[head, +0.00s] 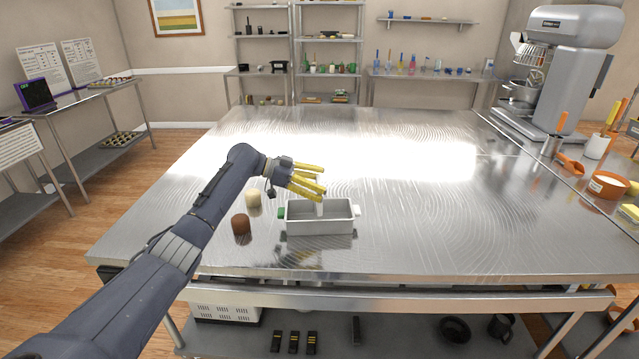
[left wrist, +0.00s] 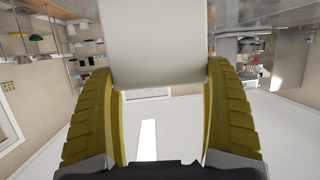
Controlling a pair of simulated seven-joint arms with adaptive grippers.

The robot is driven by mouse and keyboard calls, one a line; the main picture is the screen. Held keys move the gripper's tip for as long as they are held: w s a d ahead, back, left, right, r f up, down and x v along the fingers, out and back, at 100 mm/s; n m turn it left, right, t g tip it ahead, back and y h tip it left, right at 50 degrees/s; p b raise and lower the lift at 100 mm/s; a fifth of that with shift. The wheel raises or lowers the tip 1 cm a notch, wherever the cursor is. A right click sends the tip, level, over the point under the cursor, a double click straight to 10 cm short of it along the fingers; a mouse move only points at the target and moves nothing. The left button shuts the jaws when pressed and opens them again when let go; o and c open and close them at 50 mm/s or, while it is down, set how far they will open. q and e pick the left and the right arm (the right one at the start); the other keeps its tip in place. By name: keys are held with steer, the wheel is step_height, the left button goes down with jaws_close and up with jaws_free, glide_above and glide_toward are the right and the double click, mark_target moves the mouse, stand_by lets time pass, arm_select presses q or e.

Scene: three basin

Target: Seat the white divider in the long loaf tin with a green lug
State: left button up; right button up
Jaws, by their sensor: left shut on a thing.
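The long loaf tin (head: 318,228) is pale grey and stands on the steel table. Its green lug (head: 281,212) is at the left end, and a pale lug is at the right end. My left gripper (head: 318,190) is above the tin, its yellow fingers shut on the white divider (head: 319,209). The divider hangs upright, its lower end overlapping the tin's opening; I cannot tell whether it touches the floor or walls. In the left wrist view the divider (left wrist: 155,45) fills the space between the two yellow fingers. My right gripper is not in view.
The steel table (head: 430,235) is clear to the right and behind.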

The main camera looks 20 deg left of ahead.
arm_select(q)
steer(key=shift+f, duration=2.65)
steer(key=o, duration=1.1)
steer(key=shift+s, duration=0.1)
steer(key=v, duration=1.2)
